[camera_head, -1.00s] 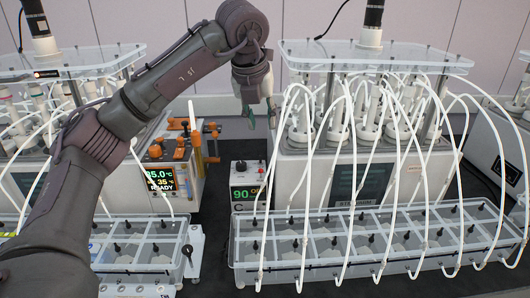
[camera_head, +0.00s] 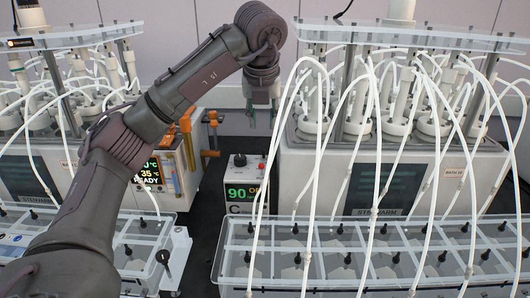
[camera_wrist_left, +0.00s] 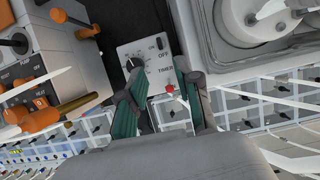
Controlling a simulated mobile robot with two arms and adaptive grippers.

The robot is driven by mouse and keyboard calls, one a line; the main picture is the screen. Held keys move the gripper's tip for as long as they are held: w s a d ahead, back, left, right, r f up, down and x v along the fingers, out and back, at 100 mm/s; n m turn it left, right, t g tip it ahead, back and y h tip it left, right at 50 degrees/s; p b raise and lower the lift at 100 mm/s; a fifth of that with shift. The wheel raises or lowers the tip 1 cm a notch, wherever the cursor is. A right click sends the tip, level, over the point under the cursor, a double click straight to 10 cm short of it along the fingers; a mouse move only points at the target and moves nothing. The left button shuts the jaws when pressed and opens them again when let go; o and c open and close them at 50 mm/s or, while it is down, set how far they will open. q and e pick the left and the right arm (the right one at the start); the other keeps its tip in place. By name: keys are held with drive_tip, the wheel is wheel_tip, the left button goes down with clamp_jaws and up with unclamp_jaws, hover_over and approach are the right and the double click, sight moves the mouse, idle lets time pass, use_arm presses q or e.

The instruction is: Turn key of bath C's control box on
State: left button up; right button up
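The control box marked C (camera_head: 240,192) stands on the dark bench, its green display reading 90. A dark knob (camera_head: 240,160) and a small red part are on its top. In the left wrist view, the box's grey top panel (camera_wrist_left: 150,52) shows a black knob (camera_wrist_left: 133,64), "OFF" and "TIMER" labels and a red button (camera_wrist_left: 169,88). I cannot make out a separate key. My left gripper (camera_head: 262,112) hangs above and slightly right of the box, open and empty. Its green-padded fingers (camera_wrist_left: 157,82) frame the panel's lower part in the wrist view. My right gripper is not in view.
A bath unit (camera_head: 330,176) with many looping white tubes stands right of the box. Orange-handled valves (camera_head: 186,130) and another display are to its left. Clear trays (camera_head: 380,235) line the front. A narrow dark gap (camera_head: 212,190) lies left of the box.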

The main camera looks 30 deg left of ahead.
sight(264, 151)
use_arm(q)
drive_tip(key=p+x, duration=0.1)
drive_tip(key=x, duration=1)
drive_tip(key=shift+f, duration=0.15)
clamp_jaws()
